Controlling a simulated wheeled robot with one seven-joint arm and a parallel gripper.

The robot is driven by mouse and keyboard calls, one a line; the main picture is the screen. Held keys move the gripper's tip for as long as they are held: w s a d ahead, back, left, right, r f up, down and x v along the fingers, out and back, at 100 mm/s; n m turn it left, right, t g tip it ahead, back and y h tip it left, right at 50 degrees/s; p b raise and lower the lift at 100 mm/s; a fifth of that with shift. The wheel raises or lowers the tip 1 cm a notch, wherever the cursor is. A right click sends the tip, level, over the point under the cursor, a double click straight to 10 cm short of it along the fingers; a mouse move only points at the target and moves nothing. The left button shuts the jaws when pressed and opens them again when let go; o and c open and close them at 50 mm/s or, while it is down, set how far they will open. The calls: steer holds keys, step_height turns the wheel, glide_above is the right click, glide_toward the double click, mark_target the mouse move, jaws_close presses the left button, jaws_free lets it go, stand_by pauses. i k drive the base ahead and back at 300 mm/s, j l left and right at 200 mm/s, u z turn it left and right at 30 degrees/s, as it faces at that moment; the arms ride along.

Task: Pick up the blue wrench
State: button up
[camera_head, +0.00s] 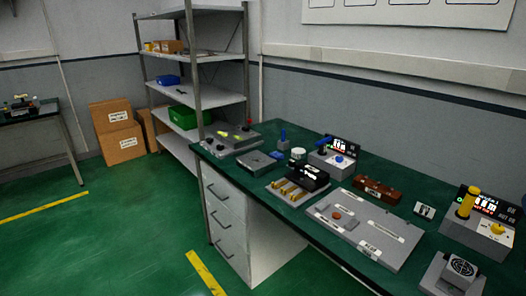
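I cannot make out a blue wrench for certain. Several small blue things show in the head view. A slim blue upright object (283,136) stands at the back of the green-topped workbench (392,190). A blue handle-like piece (323,143) shows at the left side of a grey device with a lit display (341,147). A blue knob (339,158) sits on the front of that device. They are too small to tell their exact shapes. My gripper is not in view.
Metal shelves (200,57) with a blue bin (168,80) and green bin (184,117) stand at the back. Cardboard boxes (118,140) are beside them. A grey panel (365,230) and a yellow-handled device (483,220) crowd the bench. The green floor at left is clear.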

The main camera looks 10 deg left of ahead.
mark_target(323, 148)
steer(key=j+u, duration=0.2)
steer(key=z, duration=0.5)
steer(key=i+j+z, duration=0.2)
steer(key=j+z, duration=0.2)
steer(key=j, duration=0.2)
steer(key=i+j+z, duration=0.2)
steer(key=j, duration=0.15)
steer(key=j+z, duration=0.2)
steer(key=j, duration=0.15)
steer(key=i+j, duration=0.1)
steer(key=j, duration=0.65)
steer(key=i+j+z, duration=0.1)
steer(key=j, duration=0.65)
steer(key=i+j, duration=0.15)
steer(key=j, duration=0.6)
steer(key=j+z, duration=0.1)
steer(key=j, duration=0.65)
steer(key=i, duration=0.05)
